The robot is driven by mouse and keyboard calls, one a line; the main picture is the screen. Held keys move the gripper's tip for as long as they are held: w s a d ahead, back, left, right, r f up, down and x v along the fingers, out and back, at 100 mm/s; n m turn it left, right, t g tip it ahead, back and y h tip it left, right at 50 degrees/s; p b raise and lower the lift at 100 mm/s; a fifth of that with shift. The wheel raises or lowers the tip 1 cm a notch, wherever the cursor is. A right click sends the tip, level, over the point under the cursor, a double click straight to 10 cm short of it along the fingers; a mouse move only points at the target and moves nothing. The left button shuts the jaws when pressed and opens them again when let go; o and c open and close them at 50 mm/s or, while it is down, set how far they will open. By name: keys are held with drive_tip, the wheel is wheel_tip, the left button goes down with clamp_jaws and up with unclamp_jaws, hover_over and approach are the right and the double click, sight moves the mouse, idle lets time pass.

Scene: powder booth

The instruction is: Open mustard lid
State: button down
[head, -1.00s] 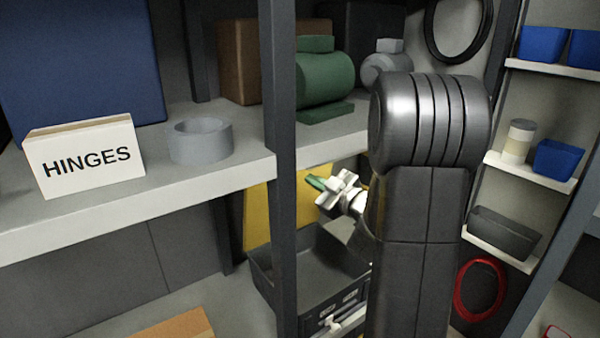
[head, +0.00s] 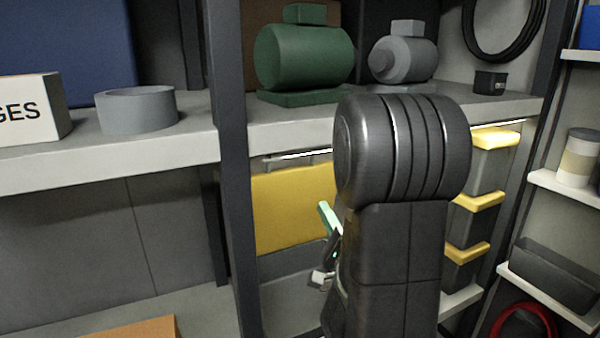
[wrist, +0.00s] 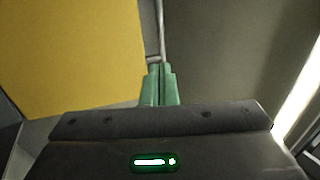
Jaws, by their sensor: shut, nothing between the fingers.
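The mustard panel, which looks like the lid (head: 285,212), stands steeply upright under the shelf, behind the dark post. It also fills the upper left of the wrist view (wrist: 70,55). I cannot tell how it is hinged. My gripper (head: 325,207) is partly hidden by my arm, its green fingers pointing up in front of the panel's right part. In the wrist view the green fingertips (wrist: 158,68) are together with nothing between them, just right of the panel's edge. A gap to the panel shows there; I see no clear contact.
A dark upright post (head: 228,160) stands left of my arm. The shelf (head: 190,147) above holds a green motor-like unit (head: 300,58) and a grey ring (head: 137,110). Yellow-topped bins (head: 478,202) stand close on the right. Grey surfaces lie below the panel.

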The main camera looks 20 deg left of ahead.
sight(296, 157)
drive_tip(key=p+x, duration=0.1)
drive_tip(key=x, duration=1.3)
drive_tip(key=shift+d, duration=0.1)
drive_tip(key=w+a+r+g+h+p, duration=0.1)
drive_tip(key=w+a+g+h+p, duration=0.1)
drive_tip(key=w+a+p, duration=0.3)
drive_tip(key=shift+w+a+r+h, duration=0.35)
drive_tip(key=shift+w+a, duration=0.15)
drive_tip(key=shift+a, duration=0.5)
